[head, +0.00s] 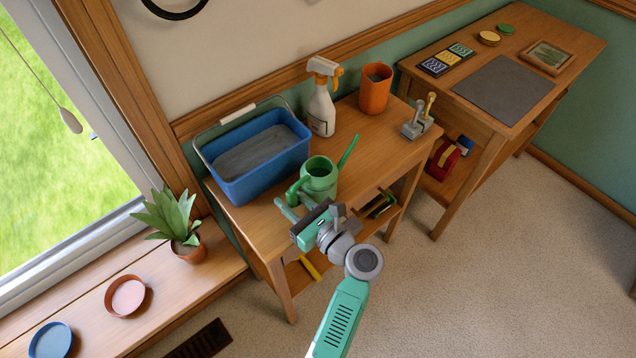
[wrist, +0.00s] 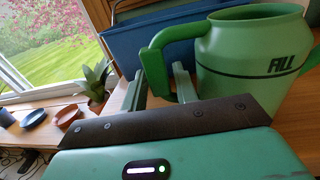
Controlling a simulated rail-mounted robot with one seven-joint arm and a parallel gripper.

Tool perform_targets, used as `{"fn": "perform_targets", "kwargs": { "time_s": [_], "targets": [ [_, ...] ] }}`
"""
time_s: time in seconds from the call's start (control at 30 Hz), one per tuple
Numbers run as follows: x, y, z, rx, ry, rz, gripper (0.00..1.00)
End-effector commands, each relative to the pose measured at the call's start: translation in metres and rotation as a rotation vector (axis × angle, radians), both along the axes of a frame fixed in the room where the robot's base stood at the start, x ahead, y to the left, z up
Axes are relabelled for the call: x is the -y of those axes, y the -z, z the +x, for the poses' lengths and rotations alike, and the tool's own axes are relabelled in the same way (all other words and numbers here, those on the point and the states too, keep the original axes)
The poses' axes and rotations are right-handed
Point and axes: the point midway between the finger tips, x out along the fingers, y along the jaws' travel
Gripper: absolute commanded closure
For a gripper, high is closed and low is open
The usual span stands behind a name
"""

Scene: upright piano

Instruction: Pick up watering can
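The green watering can (head: 320,178) stands upright on the wooden table, its spout pointing to the upper right and its handle to the left. In the wrist view the can (wrist: 250,60) fills the upper right, with "FILL" and a dark line on its side. My gripper (head: 290,196) is at the handle side of the can. In the wrist view its fingers (wrist: 159,80) are apart, one on each side of the handle's upright part (wrist: 155,70). I cannot tell whether either finger touches the handle.
A blue tub (head: 260,178) stands close behind the can. A spray bottle (head: 322,108), an orange pot (head: 375,92) and a grey metal tool (head: 417,124) stand farther back. A potted plant (head: 178,222) is on the sill at left. The table's front right is clear.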

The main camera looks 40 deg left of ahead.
Motion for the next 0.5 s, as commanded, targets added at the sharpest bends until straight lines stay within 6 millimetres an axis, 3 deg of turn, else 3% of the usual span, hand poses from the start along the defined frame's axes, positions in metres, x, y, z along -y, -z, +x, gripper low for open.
{"fn": "perform_targets", "kwargs": {
  "time_s": [0.17, 0.33, 0.5],
  "targets": [
    [-0.0004, -0.0005, 0.0003, 0.000, 0.001, 0.000, 0.71],
    [-0.0001, -0.0004, 0.0002, 0.000, 0.001, 0.000, 1.00],
    [0.0001, -0.0012, 0.0004, 0.001, 0.001, 0.001, 1.00]
  ]
}}
